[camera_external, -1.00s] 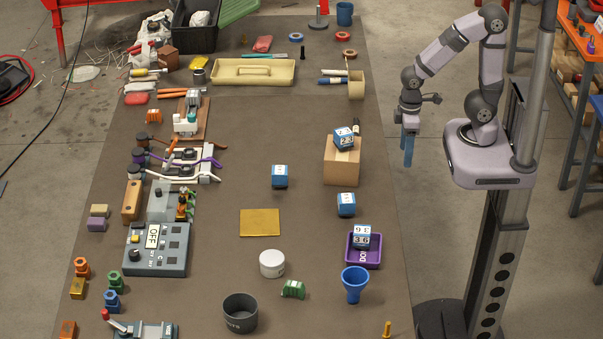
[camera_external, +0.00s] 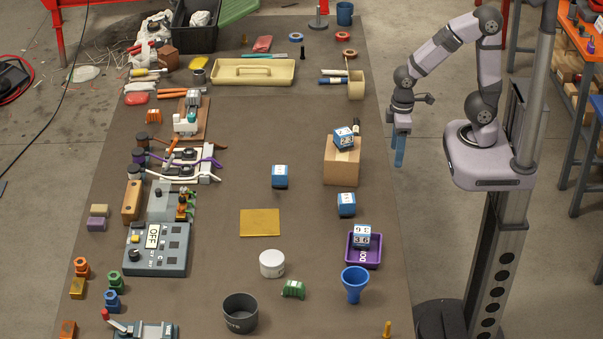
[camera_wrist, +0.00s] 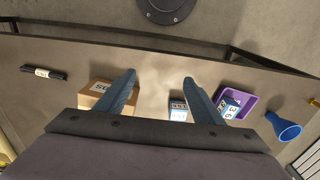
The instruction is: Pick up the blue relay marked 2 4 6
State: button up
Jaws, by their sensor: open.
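Several blue relays with white marked faces are in the external view. One (camera_external: 280,176) stands mid-mat, one (camera_external: 344,137) sits tilted on a cardboard box (camera_external: 341,165), one (camera_external: 346,204) stands on the mat below the box, and one (camera_external: 361,236) sits in a purple tray (camera_external: 376,261). Their markings are too small to tell which reads 2 4 6. My gripper (camera_external: 399,163) is open and empty, off the mat's right edge. In the wrist view, the fingers (camera_wrist: 159,76) spread above the mat, with a relay (camera_wrist: 178,108) showing between them and another (camera_wrist: 228,106) in the tray.
A blue funnel (camera_external: 355,283) stands below the tray. A white jar (camera_external: 272,263), a green part (camera_external: 293,289) and a dark pot (camera_external: 240,312) are nearby. A yellow pad (camera_external: 260,222) lies mid-mat. A dark marker (camera_wrist: 44,73) shows left in the wrist view.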

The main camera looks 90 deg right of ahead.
jog(key=w+d+f+t+b, duration=0.2)
jog(key=w+f+b, duration=0.1)
jog(key=w, duration=1.3)
jog(key=t+b, duration=0.2)
jog(key=b, duration=0.1)
send_over(280, 170)
jog(key=s, duration=0.2)
jog(key=f, duration=0.3)
jog(key=shift+s+f, duration=0.2)
jog(key=shift+p+x, duration=1.3)
jog(key=shift+x, duration=2.35)
jog(key=shift+s, duration=0.1)
jog(key=shift+c, duration=0.3)
jog(key=c, duration=1.2)
jog(key=shift+o, duration=0.2)
jog(key=shift+r, duration=0.1)
